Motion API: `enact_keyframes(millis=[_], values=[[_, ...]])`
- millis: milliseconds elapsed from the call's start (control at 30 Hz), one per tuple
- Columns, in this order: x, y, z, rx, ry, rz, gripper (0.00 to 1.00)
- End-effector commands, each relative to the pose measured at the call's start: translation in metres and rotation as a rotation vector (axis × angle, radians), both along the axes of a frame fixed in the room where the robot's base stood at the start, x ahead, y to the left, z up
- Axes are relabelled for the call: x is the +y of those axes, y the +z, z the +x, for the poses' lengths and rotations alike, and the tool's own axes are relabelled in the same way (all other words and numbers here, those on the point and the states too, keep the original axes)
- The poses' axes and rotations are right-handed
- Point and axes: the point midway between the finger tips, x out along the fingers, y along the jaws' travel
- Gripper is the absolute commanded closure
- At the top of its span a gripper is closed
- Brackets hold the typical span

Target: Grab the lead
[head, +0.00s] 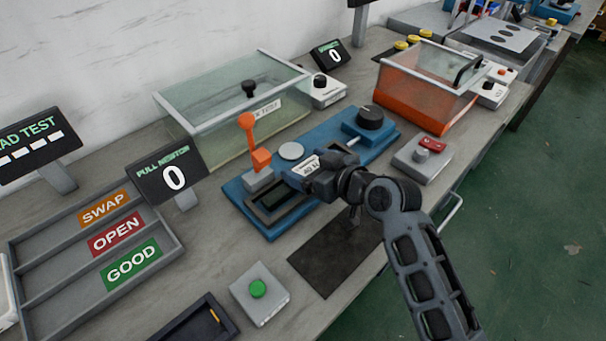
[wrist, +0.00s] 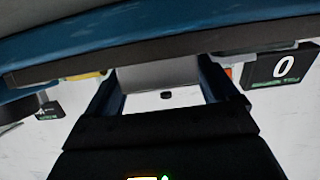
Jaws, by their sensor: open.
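My gripper (head: 325,182) is over the right front part of the blue pull-test fixture (head: 262,222) in the head view. In the wrist view its two blue fingers stand apart, so my gripper (wrist: 160,78) is open, with nothing visibly held between them. The fixture's blue body (wrist: 170,32) fills the top of that view, close to the fingers. I cannot make out a lead for certain in either view. A small orange-yellow piece (head: 214,315) lies in a dark tray (head: 178,325) at the bottom of the head view; I cannot tell what it is.
An orange-handled lever (head: 248,135) and a black knob (head: 370,117) rise from the fixture. A clear-lidded box (head: 165,100) stands behind it. A green-button box (head: 262,302) and a dark mat (head: 325,262) lie in front. A compartment tray (head: 170,235) is left.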

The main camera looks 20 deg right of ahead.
Motion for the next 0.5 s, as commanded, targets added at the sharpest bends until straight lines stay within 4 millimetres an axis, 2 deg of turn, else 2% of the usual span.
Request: enact_keyframes(millis=[200,500], values=[[0.0002,-0.0006,0.0003,0.0,0.0,0.0,0.14],[0.0,-0.0004,0.0001,0.0,0.0,0.0,0.42]])
